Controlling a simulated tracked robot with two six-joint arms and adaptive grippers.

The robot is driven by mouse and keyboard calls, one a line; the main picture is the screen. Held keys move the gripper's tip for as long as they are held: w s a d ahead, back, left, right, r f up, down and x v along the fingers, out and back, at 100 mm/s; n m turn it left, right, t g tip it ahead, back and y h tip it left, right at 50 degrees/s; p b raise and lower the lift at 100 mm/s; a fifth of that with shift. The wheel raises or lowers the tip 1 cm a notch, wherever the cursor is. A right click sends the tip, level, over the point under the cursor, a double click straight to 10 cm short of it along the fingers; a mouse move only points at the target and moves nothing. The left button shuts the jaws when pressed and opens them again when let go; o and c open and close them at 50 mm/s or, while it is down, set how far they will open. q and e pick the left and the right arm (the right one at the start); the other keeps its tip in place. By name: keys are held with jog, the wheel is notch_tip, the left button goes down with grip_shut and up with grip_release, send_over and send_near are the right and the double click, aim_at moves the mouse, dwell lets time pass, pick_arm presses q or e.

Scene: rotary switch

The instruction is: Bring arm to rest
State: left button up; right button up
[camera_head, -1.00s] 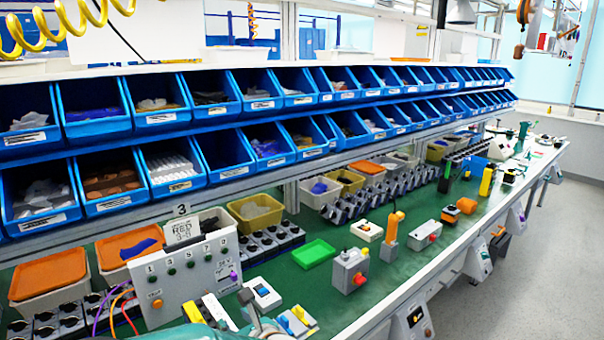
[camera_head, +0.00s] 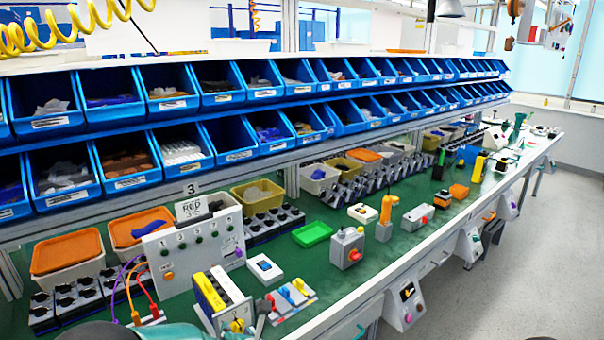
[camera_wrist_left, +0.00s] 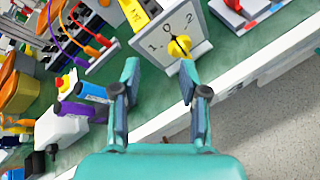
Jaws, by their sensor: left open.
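The rotary switch is a yellow knob (camera_wrist_left: 180,47) on a grey box (camera_wrist_left: 205,30) marked 1, 0 and 2. Which mark the knob points to is hard to tell. In the head view the box (camera_head: 228,296) stands at the bench's front, its knob (camera_head: 237,325) low in the picture. My left gripper (camera_wrist_left: 158,78) is teal, open and empty, with the knob just beyond its right fingertip in the wrist view; I see no clear contact. In the head view only part of the teal left gripper shows at the bottom edge. My right gripper is not in view.
A grey panel with green buttons (camera_head: 192,252) and colored cables (camera_head: 128,290) stand left of the switch box. A module with colored levers (camera_head: 291,296) is close on its right. A grey box with a red knob (camera_head: 346,247) stands farther right. Open floor (camera_head: 500,285) lies beyond the bench.

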pick_arm(q)
jog(key=s+f+m+g+h, duration=0.25)
jog(key=s+f+m, duration=0.25)
jog(key=f+m, duration=0.4)
jog(key=s+f+m+g+h, duration=0.2)
jog(key=s+f+m+h, duration=0.15)
jog(key=f+m, duration=0.55)
jog(key=s+d+f+m+g+h+b, duration=0.1)
jog(key=s+f+m, duration=0.4)
jog(key=s, duration=0.5)
jog(key=s+d+f+m+g+h+b, duration=0.1)
jog(key=s+f+m+g+h+b, duration=0.2)
jog(key=s+m, duration=0.6)
notch_tip(320, 180, down, 3)
jog(key=shift+s+f+m+g, duration=0.15)
jog(key=shift+s+m+g, duration=0.25)
jog(key=shift+s+g, duration=0.5)
